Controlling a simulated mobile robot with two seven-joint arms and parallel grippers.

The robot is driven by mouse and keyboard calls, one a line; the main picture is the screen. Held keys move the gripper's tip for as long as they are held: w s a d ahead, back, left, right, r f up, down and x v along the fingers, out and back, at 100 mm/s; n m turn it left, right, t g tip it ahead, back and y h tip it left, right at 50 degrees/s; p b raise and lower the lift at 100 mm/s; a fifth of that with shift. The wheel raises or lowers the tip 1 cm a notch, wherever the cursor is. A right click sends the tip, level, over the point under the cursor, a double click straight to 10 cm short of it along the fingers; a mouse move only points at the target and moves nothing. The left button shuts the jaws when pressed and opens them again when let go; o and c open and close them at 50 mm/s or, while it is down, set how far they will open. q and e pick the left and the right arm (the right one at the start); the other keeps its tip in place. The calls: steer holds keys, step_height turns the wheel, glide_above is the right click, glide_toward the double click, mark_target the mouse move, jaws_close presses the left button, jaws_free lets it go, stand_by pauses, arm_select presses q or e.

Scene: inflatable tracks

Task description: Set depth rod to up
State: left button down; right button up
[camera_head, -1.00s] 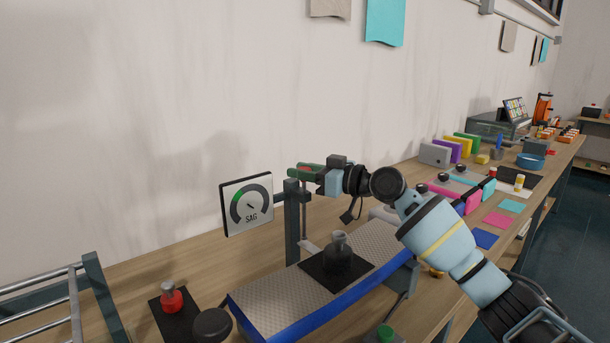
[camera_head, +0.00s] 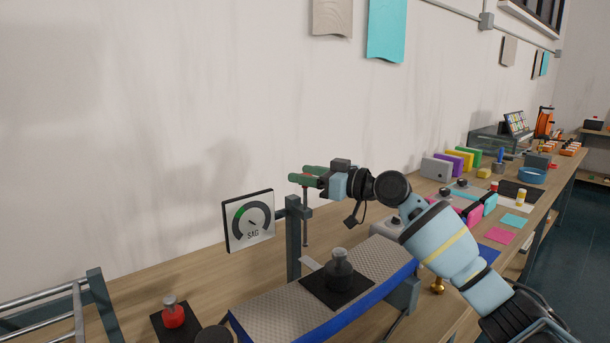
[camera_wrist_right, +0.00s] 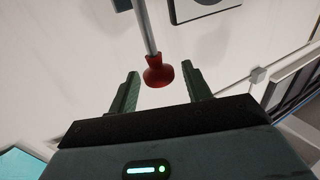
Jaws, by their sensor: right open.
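The depth rod (camera_head: 305,232) is a thin upright metal rod beside the dark post of the gauge stand (camera_head: 293,240). Its red knob (camera_wrist_right: 158,72) shows in the right wrist view, with the grey shaft running away from it. My right gripper (camera_head: 303,177) is at the rod's top in the head view, its green fingers open. In the wrist view the fingers (camera_wrist_right: 161,88) stand on either side of the knob, with a gap on both sides. In the head view the knob is hidden by the gripper. My left gripper is not in view.
A gauge marked SAG (camera_head: 248,220) stands left of the post. Below is a grey textured track with a blue edge (camera_head: 330,318), bearing a dark weight (camera_head: 339,268) on a black pad. A red weight (camera_head: 172,314) stands at lower left. The wall is close behind.

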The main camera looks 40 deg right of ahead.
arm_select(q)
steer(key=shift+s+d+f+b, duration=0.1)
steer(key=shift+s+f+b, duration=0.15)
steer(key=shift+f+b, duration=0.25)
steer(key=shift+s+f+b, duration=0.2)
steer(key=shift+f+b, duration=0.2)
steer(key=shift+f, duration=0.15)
arm_select(e)
steer(key=v, duration=0.7)
steer(key=shift+s, duration=0.15)
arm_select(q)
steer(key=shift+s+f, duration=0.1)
